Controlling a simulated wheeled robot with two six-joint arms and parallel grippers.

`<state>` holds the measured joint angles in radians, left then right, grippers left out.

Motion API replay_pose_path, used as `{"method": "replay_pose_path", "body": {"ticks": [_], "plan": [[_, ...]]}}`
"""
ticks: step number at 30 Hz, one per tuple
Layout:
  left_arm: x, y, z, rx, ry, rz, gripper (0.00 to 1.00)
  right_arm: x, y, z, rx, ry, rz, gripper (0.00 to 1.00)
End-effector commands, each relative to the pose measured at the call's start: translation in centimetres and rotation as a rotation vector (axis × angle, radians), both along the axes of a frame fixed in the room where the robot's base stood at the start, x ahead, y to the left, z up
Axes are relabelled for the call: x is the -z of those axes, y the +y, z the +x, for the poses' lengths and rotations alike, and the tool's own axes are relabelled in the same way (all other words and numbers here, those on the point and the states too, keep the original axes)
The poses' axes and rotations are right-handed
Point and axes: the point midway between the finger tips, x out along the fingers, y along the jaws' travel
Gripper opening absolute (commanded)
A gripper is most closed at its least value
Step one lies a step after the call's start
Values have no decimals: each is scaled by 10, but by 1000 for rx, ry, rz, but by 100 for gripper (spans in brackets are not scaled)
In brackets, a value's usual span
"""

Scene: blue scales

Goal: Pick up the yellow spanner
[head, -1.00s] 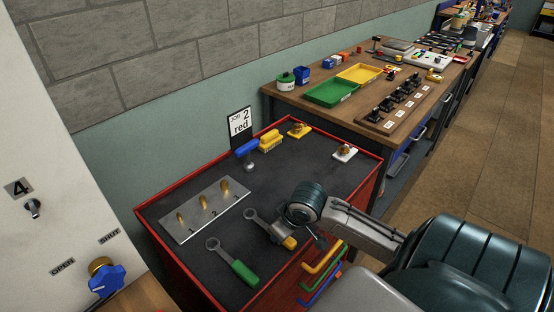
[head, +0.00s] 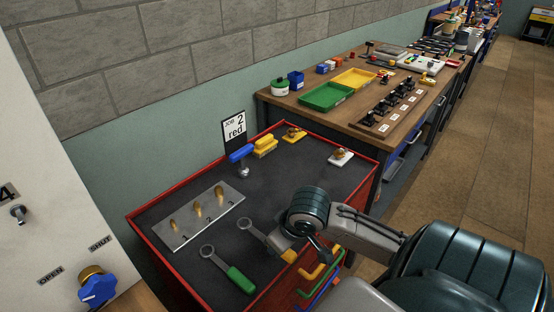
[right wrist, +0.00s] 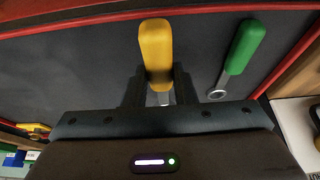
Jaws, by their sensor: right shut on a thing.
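The yellow spanner, with a yellow handle (head: 289,256) and a grey ring end (head: 247,226), is at the front of the dark cart top. My right gripper (head: 283,244) is shut on it, near where handle meets shaft. In the right wrist view the yellow handle (right wrist: 156,48) sticks out beyond the fingers of the right gripper (right wrist: 159,88). I cannot tell whether the spanner is clear of the surface. My left gripper is not in view.
A green-handled spanner (head: 240,279) lies close beside it. A metal plate with brass pegs (head: 200,217) is behind. A "Job 2 red" sign (head: 234,129) stands at the back. Coloured hooked bars (head: 322,271) are on the cart's side. The cart has a raised red rim (head: 180,192).

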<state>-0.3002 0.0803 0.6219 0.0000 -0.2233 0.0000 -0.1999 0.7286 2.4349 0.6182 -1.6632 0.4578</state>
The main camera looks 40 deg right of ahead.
Motion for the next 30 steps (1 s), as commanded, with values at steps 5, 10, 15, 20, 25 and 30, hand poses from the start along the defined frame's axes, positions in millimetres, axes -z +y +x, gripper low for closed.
{"method": "replay_pose_path", "body": {"ticks": [5, 10, 15, 20, 25, 30], "plan": [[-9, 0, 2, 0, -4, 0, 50, -7, 25, -31, 2, 1, 8, 0], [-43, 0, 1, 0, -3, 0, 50, -14, 37, -47, 4, 5, 10, 0], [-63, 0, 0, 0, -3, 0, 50, -14, 50, -64, 4, 3, 8, 0], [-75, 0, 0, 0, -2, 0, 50, -13, 61, -78, 3, 2, 6, 0], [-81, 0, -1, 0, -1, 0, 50, -12, 67, -86, 3, 0, 3, 0], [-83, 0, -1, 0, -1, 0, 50, -11, 70, -90, 1, 0, 1, 0]]}}
